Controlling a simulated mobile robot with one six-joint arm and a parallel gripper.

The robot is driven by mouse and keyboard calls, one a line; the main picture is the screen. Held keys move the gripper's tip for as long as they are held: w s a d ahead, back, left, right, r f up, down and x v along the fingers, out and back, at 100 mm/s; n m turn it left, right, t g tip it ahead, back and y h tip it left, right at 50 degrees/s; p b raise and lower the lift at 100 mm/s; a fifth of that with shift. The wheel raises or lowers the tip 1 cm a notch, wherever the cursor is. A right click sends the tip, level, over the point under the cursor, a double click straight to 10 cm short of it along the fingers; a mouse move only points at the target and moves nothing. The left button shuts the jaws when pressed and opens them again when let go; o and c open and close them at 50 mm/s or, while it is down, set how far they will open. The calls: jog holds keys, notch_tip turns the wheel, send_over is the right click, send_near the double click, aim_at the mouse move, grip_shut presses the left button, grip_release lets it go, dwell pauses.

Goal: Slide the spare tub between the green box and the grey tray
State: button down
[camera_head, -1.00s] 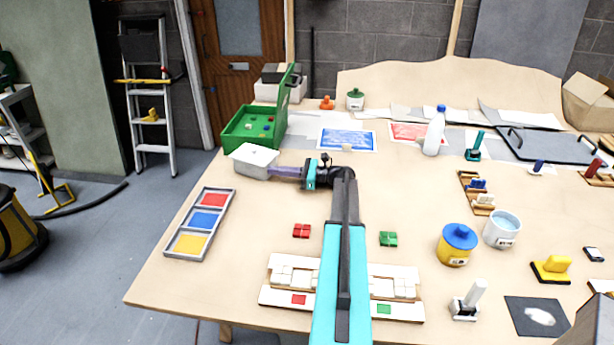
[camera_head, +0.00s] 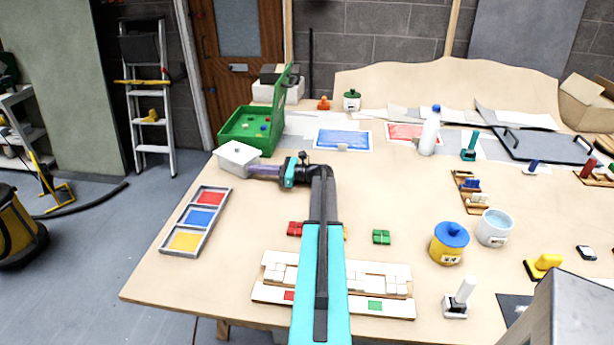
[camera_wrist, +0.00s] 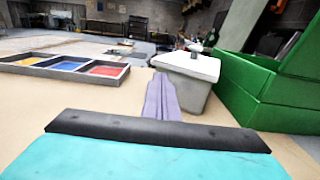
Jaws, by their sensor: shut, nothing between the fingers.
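The spare tub is a white lidded box (camera_head: 238,158) with a small knob on its lid, standing on the table at the left. It also shows in the wrist view (camera_wrist: 187,78). The open green box (camera_head: 243,133) is just behind it, its lid raised. The grey tray (camera_head: 183,245) with red, blue and yellow sections lies nearer, in front of the tub. My gripper (camera_head: 254,170) is shut and empty, low over the table. Its purple fingers (camera_wrist: 160,98) point at the tub's near side and appear at or very close to it; contact cannot be told.
The table's left edge runs close beside the tub and tray. Blue (camera_head: 343,139) and red sheets (camera_head: 405,133) lie behind. Bare table separates the tub from the grey tray.

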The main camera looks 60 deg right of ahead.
jog(key=shift+s+d, duration=0.1)
jog(key=shift+d, duration=0.05)
jog(key=shift+s, duration=0.4)
notch_tip(320, 180, up, 11)
jog(key=p, duration=0.6)
jog(key=f+x, duration=0.1)
jog(key=x, duration=3.5)
jog(key=shift+f, duration=0.1)
